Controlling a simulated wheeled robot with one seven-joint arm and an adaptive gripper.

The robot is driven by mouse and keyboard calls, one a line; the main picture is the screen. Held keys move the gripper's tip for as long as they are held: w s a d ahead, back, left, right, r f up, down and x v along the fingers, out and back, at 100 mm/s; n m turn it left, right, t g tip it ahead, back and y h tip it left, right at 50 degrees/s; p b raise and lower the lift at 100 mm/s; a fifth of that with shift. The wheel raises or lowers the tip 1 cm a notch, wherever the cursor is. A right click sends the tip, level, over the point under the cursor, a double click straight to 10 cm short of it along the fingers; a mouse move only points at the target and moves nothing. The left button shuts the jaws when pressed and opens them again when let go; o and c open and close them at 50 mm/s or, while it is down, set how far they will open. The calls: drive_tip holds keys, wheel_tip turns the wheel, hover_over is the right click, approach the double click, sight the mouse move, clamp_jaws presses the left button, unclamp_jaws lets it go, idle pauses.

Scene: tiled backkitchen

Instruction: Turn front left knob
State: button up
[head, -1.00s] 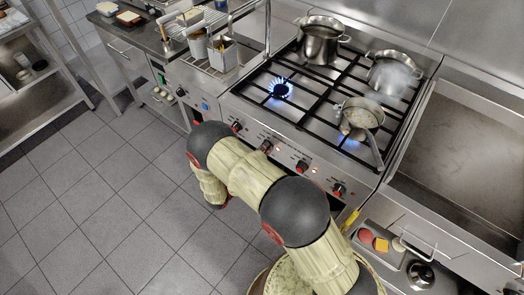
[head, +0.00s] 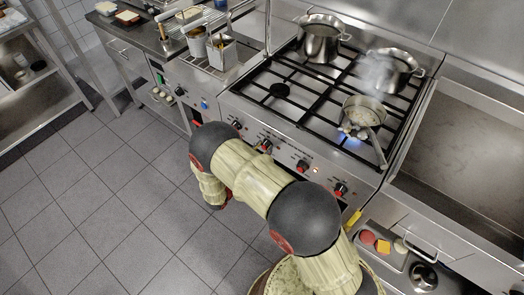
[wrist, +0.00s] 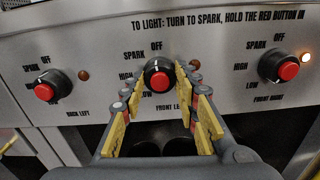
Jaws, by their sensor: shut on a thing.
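The front left knob (wrist: 159,76), black with a red centre button, is in the middle of the wrist view. My gripper (wrist: 158,85) is shut on it, with one yellow finger on either side of the knob. The label below reads "FRONT LE", its end hidden by a finger. In the head view the front left knob (head: 266,146) shows just above my arm, and my gripper is hidden. The front left burner (head: 279,90) shows no flame.
The back left knob (wrist: 46,86) and front right knob (wrist: 282,67) flank my gripper. An orange lamp (wrist: 305,57) glows beside the front right knob. A steaming pot (head: 392,76) and a pan (head: 364,111) over a blue flame stand on the stove's right side.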

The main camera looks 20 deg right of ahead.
drive_tip(key=shift+s+f+m, duration=0.1)
drive_tip(key=shift+f+m, duration=0.1)
drive_tip(key=shift+m, duration=0.7)
drive_tip(key=o, duration=1.1)
drive_tip(key=shift+r, duration=0.1)
drive_tip(key=shift+o, duration=0.2)
drive_tip(key=v, duration=1.2)
